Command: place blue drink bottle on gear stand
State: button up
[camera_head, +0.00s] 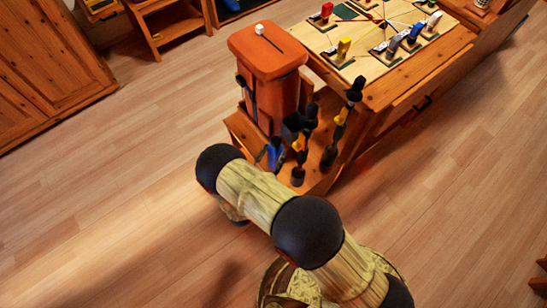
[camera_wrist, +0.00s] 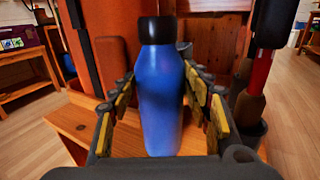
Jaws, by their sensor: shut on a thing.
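The blue drink bottle (camera_wrist: 162,105) stands upright with a black cap in the wrist view. My gripper (camera_wrist: 163,92) is shut on it, with a finger on each side. In the head view, the blue bottle (camera_head: 275,155) shows small and partly hidden at the near side of the wooden gear stand (camera_head: 238,124). The stand's bare wooden surface (camera_wrist: 76,125) shows left of and behind the bottle in the wrist view. The bottle's base is low in that view; I cannot tell whether it touches the stand.
A tall orange case (camera_head: 268,55) rises at the back of the stand. Dark upright poles (camera_head: 345,115) stand at its right, close to the bottle. A wooden table (camera_head: 440,55) with a board of small coloured pieces is behind on the right. The floor at left is clear.

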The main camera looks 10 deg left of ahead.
jog(key=shift+f, duration=0.85)
jog(key=shift+f, duration=0.15)
jog(key=o, duration=1.5)
jog(key=shift+o, duration=0.2)
jog(key=shift+s+a, duration=0.1)
jog(key=shift+s, duration=0.2)
jog(key=p+v, duration=0.3)
jog(key=v, duration=0.8)
jog(key=shift+s, duration=0.2)
